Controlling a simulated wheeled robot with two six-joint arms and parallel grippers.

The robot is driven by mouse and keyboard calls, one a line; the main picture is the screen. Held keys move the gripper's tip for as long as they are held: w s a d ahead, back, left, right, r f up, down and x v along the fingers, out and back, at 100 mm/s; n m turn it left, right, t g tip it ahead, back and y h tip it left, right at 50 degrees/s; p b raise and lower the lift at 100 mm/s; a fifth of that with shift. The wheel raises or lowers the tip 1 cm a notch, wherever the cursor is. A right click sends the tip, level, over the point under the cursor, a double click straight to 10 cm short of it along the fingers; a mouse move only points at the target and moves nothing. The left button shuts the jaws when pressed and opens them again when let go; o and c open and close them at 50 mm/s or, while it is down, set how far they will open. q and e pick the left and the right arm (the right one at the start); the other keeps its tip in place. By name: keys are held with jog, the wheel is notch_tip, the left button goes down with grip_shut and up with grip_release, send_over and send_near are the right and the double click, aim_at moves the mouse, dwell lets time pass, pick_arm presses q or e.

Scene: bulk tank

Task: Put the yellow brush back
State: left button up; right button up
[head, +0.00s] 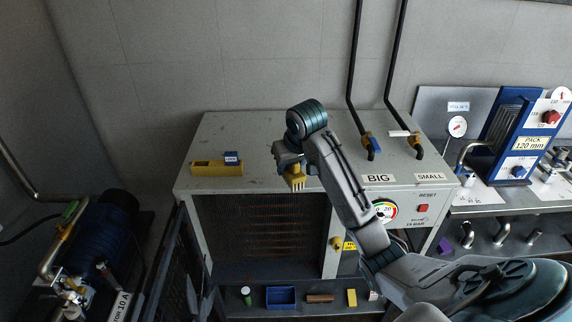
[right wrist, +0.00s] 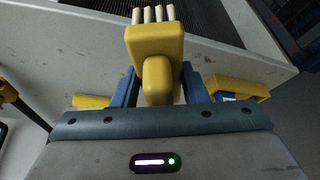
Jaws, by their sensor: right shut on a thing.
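The yellow brush (head: 295,178) has pale bristles and is held in my right gripper (head: 290,160), in front of the top front edge of the grey cabinet. In the right wrist view the brush (right wrist: 156,50) sits between the two blue fingers of my right gripper (right wrist: 158,88), bristles pointing away. A yellow holder (head: 217,168) with a blue label lies on the cabinet top, to the left of the brush and apart from it. The holder also shows in the right wrist view (right wrist: 238,88), right of the fingers. My left gripper is not in view.
The grey cabinet (head: 250,130) has an open front with a dark grille, a gauge (head: 385,210) and a red reset button (head: 423,208). Two black pipes with valves (head: 371,146) rise at its back right. A shelf below holds a blue tray (head: 281,297).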

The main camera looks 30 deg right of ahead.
jog(key=w+d+p, duration=0.1)
jog(key=w, duration=0.2)
jog(key=w+d+p, duration=0.1)
jog(key=w+d, duration=0.1)
jog(key=w, duration=0.1)
jog(key=w+d+f+p, duration=0.1)
jog(key=w, duration=0.2)
jog(key=shift+w+d+p, duration=0.1)
jog(key=shift+d+p, duration=0.2)
jog(key=shift+d, duration=0.05)
notch_tip(320, 180, down, 3)
jog(key=shift+r+p, duration=0.2)
jog(key=shift+p, duration=0.9)
jog(key=shift+f, duration=0.55)
jog(key=o, duration=1.1)
